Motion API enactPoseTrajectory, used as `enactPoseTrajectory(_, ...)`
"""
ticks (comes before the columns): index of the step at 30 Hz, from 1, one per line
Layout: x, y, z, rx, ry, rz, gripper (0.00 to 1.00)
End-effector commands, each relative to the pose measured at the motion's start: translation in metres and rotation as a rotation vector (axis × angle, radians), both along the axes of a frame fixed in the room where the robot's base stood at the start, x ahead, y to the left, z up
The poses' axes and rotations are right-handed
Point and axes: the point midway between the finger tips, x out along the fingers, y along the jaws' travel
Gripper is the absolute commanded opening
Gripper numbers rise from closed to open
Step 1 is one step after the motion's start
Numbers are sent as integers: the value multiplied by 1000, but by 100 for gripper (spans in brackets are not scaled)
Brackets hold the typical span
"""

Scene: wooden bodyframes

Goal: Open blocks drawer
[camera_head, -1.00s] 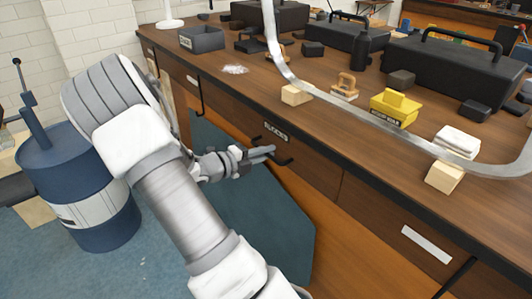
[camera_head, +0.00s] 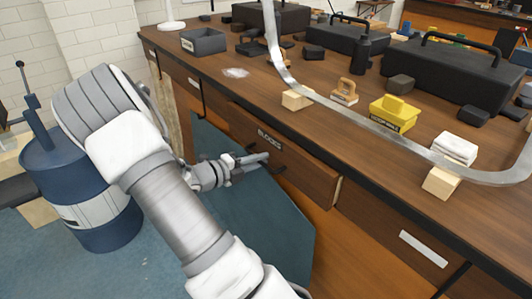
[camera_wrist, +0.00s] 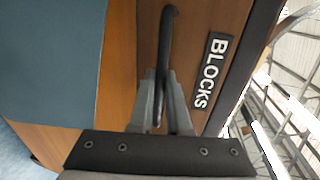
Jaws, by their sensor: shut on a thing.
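The blocks drawer (camera_head: 300,170) is a brown wooden front in the workbench, with a "BLOCKS" label that also shows in the wrist view (camera_wrist: 210,70). Its front stands out a little from the bench, and its pale side edge shows at the right. My gripper (camera_head: 262,160) is at the drawer's dark bar handle (camera_wrist: 167,45). In the wrist view its two grey fingers (camera_wrist: 163,100) are on either side of the handle and shut on it. The drawer's inside is hidden from view.
The benchtop above holds a metal strip (camera_head: 380,132), a yellow block (camera_head: 393,114), wooden blocks (camera_head: 296,100) and black cases (camera_head: 455,75). A blue barrel (camera_head: 85,190) stands on the floor at the left. Another drawer with a blank label (camera_head: 424,248) is at the right.

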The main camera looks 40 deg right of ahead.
Motion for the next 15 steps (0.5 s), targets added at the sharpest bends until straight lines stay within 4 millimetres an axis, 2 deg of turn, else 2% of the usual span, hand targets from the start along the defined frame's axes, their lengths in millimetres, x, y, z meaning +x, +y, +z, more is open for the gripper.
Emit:
enactPoseTrajectory(3,4,29,8,4,4,6,0)
enactPoseTrajectory(8,9,74,8,4,4,7,0)
enactPoseTrajectory(15,17,151,6,3,3,7,0)
